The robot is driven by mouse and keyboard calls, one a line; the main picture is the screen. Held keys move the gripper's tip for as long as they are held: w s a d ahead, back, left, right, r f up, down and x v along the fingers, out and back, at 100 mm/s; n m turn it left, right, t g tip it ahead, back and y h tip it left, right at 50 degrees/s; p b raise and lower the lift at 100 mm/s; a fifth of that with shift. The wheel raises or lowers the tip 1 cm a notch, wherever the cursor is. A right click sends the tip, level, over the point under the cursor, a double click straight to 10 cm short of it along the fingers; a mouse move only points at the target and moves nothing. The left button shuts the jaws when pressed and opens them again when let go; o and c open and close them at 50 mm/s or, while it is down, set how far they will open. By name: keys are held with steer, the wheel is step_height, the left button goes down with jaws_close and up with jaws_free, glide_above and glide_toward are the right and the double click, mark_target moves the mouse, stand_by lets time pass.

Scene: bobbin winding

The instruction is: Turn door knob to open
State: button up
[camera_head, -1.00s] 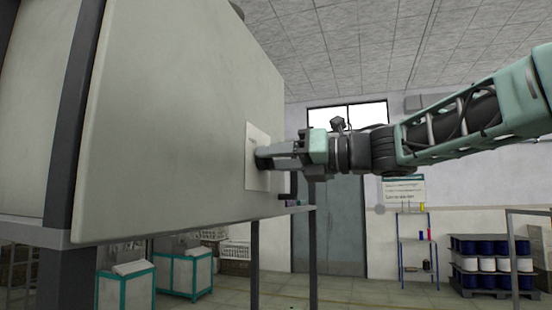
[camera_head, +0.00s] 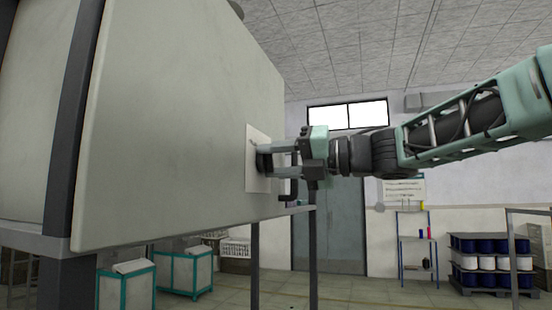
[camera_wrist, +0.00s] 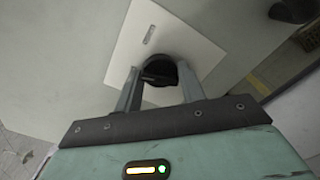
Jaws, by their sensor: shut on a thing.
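A large light-grey door panel (camera_head: 180,130) fills the left of the head view. The plate looks tilted in the wrist view. The door lies flat along the cabinet front, with no gap visible.
A dark handle-like part (camera_head: 289,190) sits just below my gripper. A metal table frame (camera_head: 313,245) stands under the cabinet. Teal-framed bins (camera_head: 185,273) are on the floor, and a rack of spools (camera_head: 490,265) is at the right. Open floor lies between.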

steer(key=shift+m+p, duration=3.2)
steer(key=shift+m, duration=3)
steer(key=o, duration=1)
steer(key=shift+c, duration=0.2)
steer(key=b+v, duration=0.7)
steer(key=v, duration=1)
steer(key=shift+d, duration=0.25)
